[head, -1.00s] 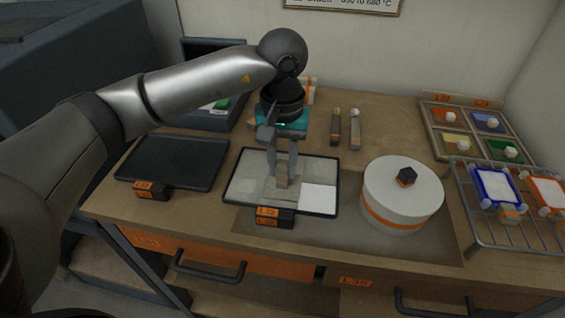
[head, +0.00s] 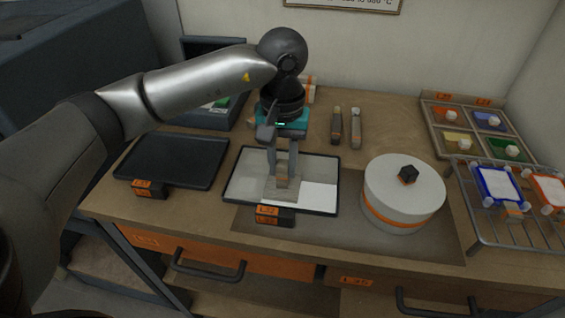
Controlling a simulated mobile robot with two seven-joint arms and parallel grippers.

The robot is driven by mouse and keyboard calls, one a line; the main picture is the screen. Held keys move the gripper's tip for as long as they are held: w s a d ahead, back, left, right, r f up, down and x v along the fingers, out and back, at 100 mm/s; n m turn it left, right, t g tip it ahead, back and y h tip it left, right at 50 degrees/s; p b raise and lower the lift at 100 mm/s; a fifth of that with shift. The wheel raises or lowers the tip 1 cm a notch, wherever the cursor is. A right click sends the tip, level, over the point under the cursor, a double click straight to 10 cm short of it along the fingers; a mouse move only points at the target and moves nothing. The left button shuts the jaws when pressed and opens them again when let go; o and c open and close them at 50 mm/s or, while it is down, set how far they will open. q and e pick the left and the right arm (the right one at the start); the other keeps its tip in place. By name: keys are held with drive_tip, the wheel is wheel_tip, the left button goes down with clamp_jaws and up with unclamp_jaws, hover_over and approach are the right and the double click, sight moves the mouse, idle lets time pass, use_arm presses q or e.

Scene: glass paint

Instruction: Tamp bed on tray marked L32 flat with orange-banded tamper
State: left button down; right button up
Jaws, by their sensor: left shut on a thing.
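The tray (head: 231,195) with a label that seems to read L32 lies on the bench in the middle of the head view. Its bed (head: 318,170) is pale, with a brighter white patch at the front right. My left gripper (head: 284,165) is over this tray, pointing down, shut on the tamper (head: 283,193). The tamper is a pale block with a flat foot, upright and low at the bed; I cannot tell its band colour or whether it touches. The foot hides part of the bed. My right gripper is out of view.
A black tray (head: 175,160) lies to the left. A white round lidded pot (head: 385,195) with an orange band stands close on the right. Two small tools (head: 346,127) lie behind. A wire rack (head: 500,220) and a colour-sample tray (head: 440,130) are at the right.

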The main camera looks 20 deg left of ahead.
use_arm(q)
drive_tip(key=shift+f, duration=0.2)
idle(0.6)
drive_tip(key=shift+r, duration=0.15)
drive_tip(key=shift+r+p, duration=0.45)
drive_tip(key=shift+r, duration=0.6)
drive_tip(key=shift+s+a+b, duration=0.2)
drive_tip(key=shift+a+b, duration=0.1)
drive_tip(key=shift+a, duration=0.5)
drive_tip(key=shift+s+a+b, duration=0.15)
drive_tip(key=shift+a+b, duration=0.1)
drive_tip(key=shift+a, duration=0.5)
drive_tip(key=shift+s+a+b, duration=0.2)
drive_tip(key=shift+a+b, duration=0.1)
drive_tip(key=shift+a, duration=0.5)
drive_tip(key=shift+s+a, duration=0.2)
drive_tip(key=shift+a, duration=0.45)
